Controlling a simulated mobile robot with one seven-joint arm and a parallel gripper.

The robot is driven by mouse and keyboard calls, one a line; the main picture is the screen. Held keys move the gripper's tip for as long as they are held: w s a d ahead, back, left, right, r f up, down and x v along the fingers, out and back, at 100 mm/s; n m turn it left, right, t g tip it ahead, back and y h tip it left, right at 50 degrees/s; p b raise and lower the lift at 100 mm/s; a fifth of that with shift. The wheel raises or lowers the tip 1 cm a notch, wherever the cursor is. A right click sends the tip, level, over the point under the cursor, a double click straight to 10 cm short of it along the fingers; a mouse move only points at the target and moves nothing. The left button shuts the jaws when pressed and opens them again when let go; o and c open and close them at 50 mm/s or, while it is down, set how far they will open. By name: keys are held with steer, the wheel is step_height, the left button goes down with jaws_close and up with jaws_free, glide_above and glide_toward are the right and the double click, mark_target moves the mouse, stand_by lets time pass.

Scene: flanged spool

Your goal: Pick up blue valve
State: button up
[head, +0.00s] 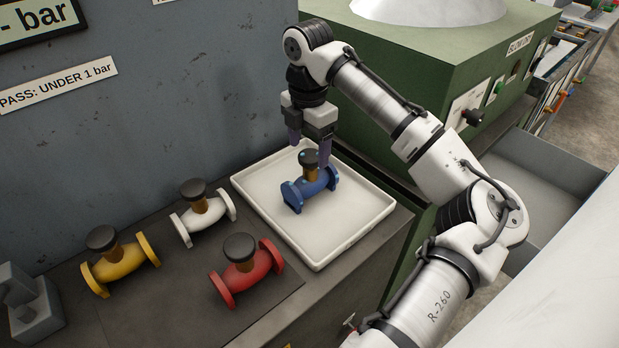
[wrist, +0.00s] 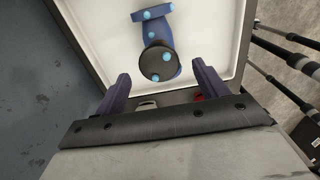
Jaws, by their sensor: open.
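The blue valve (head: 310,187) lies in the white tray (head: 370,236) on the bench. It has flanges at both ends, a brass-coloured neck and a black knob. My gripper (head: 309,150) is above the tray's back part, over and behind the valve, pointing down. In the wrist view, the blue valve (wrist: 158,42) shows beyond the fingertips, its dark knob roughly centred between them. My gripper's fingers (wrist: 161,80) are spread apart with nothing between them. I cannot tell the exact height of the fingertips above the valve.
A yellow valve (head: 121,263), a white valve (head: 204,213) and a red valve (head: 247,272) stand on the dark bench left of the tray. A grey wall panel (head: 180,110) rises behind. A green machine (head: 445,60) stands at the right, near an open grey drawer (head: 545,185).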

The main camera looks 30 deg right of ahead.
mark_target(310, 166)
steer(key=shift+d+f+p, duration=0.2)
steer(key=shift+f+p, duration=0.75)
steer(key=shift+f, duration=2.25)
steer(key=shift+w+r, duration=0.1)
jaws_close()
